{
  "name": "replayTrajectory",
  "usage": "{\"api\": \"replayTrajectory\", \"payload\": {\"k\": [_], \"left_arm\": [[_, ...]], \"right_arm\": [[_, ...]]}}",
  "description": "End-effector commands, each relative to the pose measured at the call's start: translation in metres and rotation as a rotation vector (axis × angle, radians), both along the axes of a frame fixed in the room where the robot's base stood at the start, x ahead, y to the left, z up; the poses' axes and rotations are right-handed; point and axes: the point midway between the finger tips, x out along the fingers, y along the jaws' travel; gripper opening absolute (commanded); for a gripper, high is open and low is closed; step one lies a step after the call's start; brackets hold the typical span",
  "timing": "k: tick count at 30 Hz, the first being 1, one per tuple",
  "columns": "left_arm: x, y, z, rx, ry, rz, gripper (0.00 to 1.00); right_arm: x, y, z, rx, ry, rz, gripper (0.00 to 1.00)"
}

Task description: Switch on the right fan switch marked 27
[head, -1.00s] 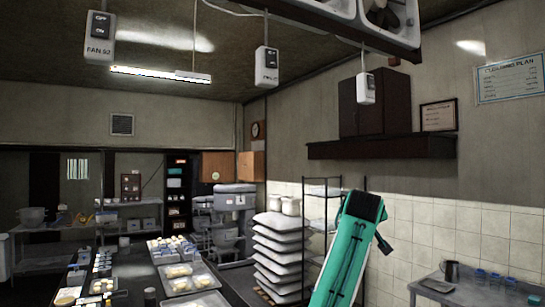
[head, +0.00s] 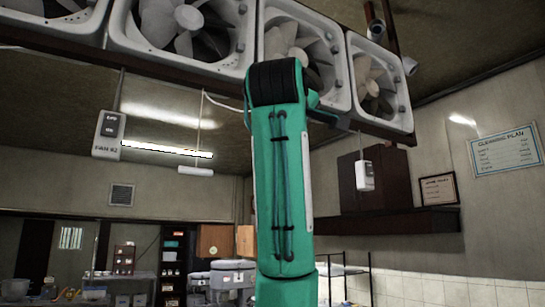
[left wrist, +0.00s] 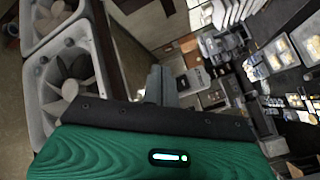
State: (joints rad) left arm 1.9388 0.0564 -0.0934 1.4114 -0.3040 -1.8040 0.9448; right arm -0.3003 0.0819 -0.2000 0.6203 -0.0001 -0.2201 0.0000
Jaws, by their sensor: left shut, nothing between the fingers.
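In the head view a white switch box (head: 364,176) hangs at the right, below the fans. Its marking is too small to read. A middle box is not visible, probably behind my raised teal arm. In the left wrist view my left gripper (left wrist: 165,85) shows as narrow grey fingers, shut and empty, apart from any switch. My right gripper is not in view.
A row of white-framed fans (head: 185,30) runs along a dark beam overhead, close to my arm. A dark wall cabinet and shelf (head: 390,225) are at the right. In the left wrist view a worktop (left wrist: 285,65) holds trays.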

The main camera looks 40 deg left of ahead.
Motion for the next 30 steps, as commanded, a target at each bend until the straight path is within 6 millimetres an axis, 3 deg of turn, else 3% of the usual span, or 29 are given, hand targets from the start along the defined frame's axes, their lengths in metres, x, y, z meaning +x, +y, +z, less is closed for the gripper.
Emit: {"api": "replayTrajectory", "payload": {"k": [13,30], "left_arm": [[0.003,0.007,-0.001,-0.001,0.002,0.001,0.00],[0.030,0.071,-0.010,0.000,0.002,0.000,0.00]], "right_arm": [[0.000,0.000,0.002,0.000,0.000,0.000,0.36],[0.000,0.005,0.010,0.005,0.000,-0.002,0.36]]}}
